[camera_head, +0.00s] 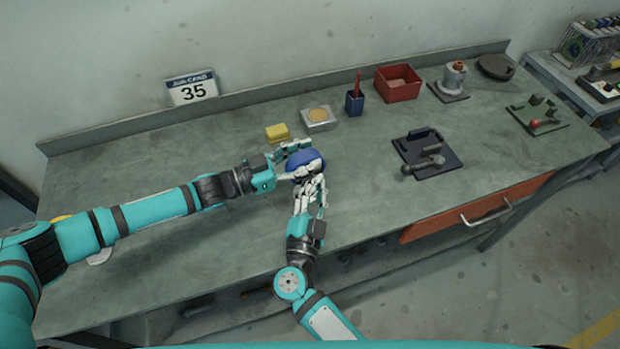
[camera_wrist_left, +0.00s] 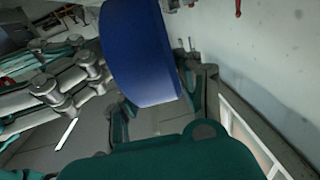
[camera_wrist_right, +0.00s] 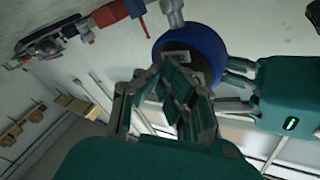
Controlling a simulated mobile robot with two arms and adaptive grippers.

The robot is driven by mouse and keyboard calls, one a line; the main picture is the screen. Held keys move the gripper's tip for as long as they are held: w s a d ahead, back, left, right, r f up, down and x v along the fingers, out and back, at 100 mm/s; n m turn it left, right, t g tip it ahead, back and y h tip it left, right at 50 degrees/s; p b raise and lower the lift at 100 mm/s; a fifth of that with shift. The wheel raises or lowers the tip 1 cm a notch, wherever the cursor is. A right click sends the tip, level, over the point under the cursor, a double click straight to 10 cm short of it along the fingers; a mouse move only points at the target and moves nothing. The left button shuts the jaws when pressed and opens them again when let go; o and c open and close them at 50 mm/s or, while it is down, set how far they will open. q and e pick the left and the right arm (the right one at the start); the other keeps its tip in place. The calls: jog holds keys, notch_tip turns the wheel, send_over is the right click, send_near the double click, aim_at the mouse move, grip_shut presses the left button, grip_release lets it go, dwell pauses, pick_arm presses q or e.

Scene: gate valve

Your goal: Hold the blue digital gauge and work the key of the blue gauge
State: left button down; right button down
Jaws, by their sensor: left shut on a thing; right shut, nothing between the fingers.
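The blue digital gauge (camera_head: 307,160) is a round blue body held above the middle of the bench. My left gripper (camera_head: 291,163) comes from the left and is shut on it. In the left wrist view the gauge's blue side (camera_wrist_left: 138,52) fills the upper middle. My right gripper (camera_head: 311,187) is shut with nothing between its fingers, right at the near side of the gauge. In the right wrist view the blue rim (camera_wrist_right: 190,36) surrounds a dark face, and my right fingertips (camera_wrist_right: 165,75) are in front of that face. They hide most of it, so the key and any contact cannot be made out.
Behind the gauge are a yellow sponge-like block (camera_head: 277,132), a square dish (camera_head: 318,118), a blue cup (camera_head: 355,103) and a red bin (camera_head: 398,84). A dark tray with a grey fitting (camera_head: 428,160) lies to the right. The bench's front right is clear.

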jog(key=shift+s, duration=0.1)
jog(key=shift+s+d, duration=0.3)
jog(key=shift+s, duration=0.35)
jog(key=shift+s+d, duration=0.35)
jog(key=shift+s, duration=0.4)
jog(key=shift+s+d, duration=0.35)
jog(key=shift+s, duration=0.45)
jog(key=shift+s+d, duration=0.35)
jog(key=shift+s, duration=0.4)
pick_arm(q)
jog(key=c, duration=0.8)
grip_release()
jog(key=shift+a, duration=0.15)
